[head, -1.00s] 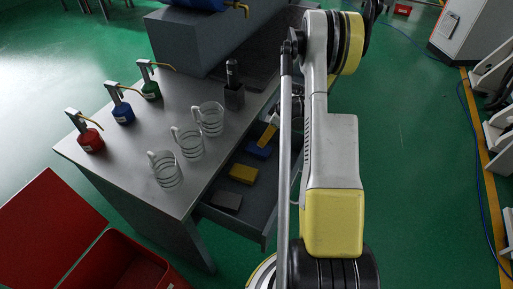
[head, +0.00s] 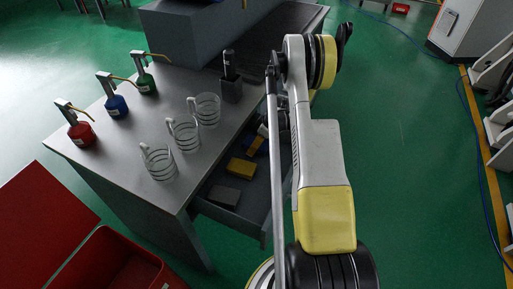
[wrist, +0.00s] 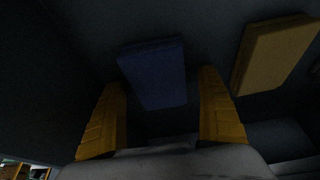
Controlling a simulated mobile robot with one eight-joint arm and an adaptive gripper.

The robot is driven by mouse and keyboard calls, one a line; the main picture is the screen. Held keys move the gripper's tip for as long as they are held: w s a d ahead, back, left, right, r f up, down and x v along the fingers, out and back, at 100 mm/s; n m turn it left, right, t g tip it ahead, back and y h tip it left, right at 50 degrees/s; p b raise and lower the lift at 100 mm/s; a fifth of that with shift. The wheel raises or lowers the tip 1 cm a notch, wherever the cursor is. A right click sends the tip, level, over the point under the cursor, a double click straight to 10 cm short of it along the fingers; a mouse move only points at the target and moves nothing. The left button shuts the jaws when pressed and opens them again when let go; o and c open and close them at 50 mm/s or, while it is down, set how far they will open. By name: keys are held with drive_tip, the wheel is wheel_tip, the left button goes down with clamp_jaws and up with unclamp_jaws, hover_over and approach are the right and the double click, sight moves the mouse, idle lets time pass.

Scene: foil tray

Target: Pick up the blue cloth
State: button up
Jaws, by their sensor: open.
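The blue cloth (wrist: 153,74) is a flat, dark blue rectangle lying in the open drawer. In the wrist view it sits between and just beyond the two yellow fingertips. My gripper (wrist: 160,84) is open and empty, with its fingers on either side of the cloth's near part. I cannot tell how far above the cloth the fingertips are. In the head view my gripper (head: 261,136) is down at the drawer, partly hidden by my arm, and the blue cloth is mostly hidden there.
A yellow cloth (head: 240,168) lies close beside it, also in the wrist view (wrist: 275,52). A grey piece (head: 223,195) lies nearer the drawer front. Glass mugs (head: 158,162) and coloured pump bottles (head: 81,133) stand on the metal table (head: 125,140). A red bin (head: 120,265) is at lower left.

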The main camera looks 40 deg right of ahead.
drive_tip(key=shift+r, duration=0.1)
drive_tip(key=c, duration=1.2)
drive_tip(key=shift+c, duration=0.3)
drive_tip(key=shift+r, duration=0.15)
drive_tip(key=shift+r+p, duration=0.35)
drive_tip(key=r, duration=0.1)
drive_tip(key=r+p, duration=0.2)
drive_tip(key=r, duration=0.1)
drive_tip(key=shift+s, duration=0.25)
drive_tip(key=s+a+r+p, duration=0.1)
drive_tip(key=s+r+p, duration=0.2)
drive_tip(key=s+r, duration=0.3)
drive_tip(key=s, duration=0.5)
drive_tip(key=shift+a+p, duration=0.35)
drive_tip(key=shift+o, duration=0.7)
drive_tip(key=shift+r, duration=0.1)
